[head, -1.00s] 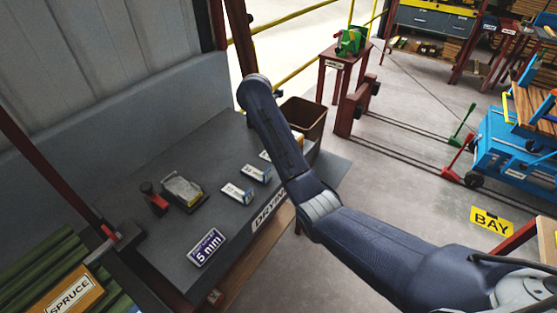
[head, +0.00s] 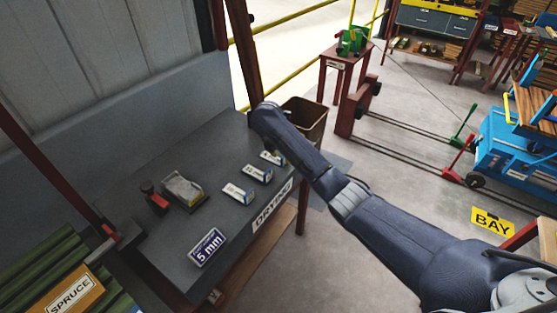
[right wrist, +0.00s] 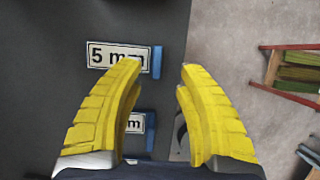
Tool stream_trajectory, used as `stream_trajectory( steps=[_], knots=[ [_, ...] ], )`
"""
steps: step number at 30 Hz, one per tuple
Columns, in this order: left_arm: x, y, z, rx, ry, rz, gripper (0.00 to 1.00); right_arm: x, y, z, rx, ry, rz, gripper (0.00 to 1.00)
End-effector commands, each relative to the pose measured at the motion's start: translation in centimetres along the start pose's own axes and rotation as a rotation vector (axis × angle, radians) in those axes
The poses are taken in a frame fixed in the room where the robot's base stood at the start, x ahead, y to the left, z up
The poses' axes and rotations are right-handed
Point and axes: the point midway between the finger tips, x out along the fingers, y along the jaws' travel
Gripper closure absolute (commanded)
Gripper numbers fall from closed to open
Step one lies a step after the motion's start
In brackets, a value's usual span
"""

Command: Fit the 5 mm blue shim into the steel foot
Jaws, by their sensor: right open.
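Three small blue pieces with white labels stand in a row on the grey bench (head: 150,245): a near one (head: 238,194), a middle one (head: 258,173) and a far one (head: 272,157). In the right wrist view a blue shim (right wrist: 157,62) has a "5 mm" label beside it. In the head view my arm hides this gripper. I cannot make out the steel foot for certain. My left gripper is not in view.
A purple "5 mm" card (head: 207,248) lies near the bench's front edge. A dark block with a pale top (head: 183,191) and a red-and-black item (head: 154,199) stand left of the pieces. A brown bin (head: 305,119) stands past the bench's far end.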

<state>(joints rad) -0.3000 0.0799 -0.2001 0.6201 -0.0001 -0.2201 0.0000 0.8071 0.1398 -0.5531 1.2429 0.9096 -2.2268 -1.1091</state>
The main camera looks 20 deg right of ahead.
Motion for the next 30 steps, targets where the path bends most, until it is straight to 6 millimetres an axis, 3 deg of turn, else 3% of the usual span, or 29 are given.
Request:
stream_trajectory(
  steps=[16,28,30],
  knots=[
    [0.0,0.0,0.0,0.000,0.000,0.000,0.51,4.8,0.4,0.0,0.001,0.001,-0.002,0.64],
    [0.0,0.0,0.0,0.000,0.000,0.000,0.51,5.3,0.4,0.0,0.001,0.001,-0.001,0.63],
    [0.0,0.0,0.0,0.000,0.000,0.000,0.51,5.3,0.4,0.0,0.001,0.001,-0.001,0.71]
  ],
)
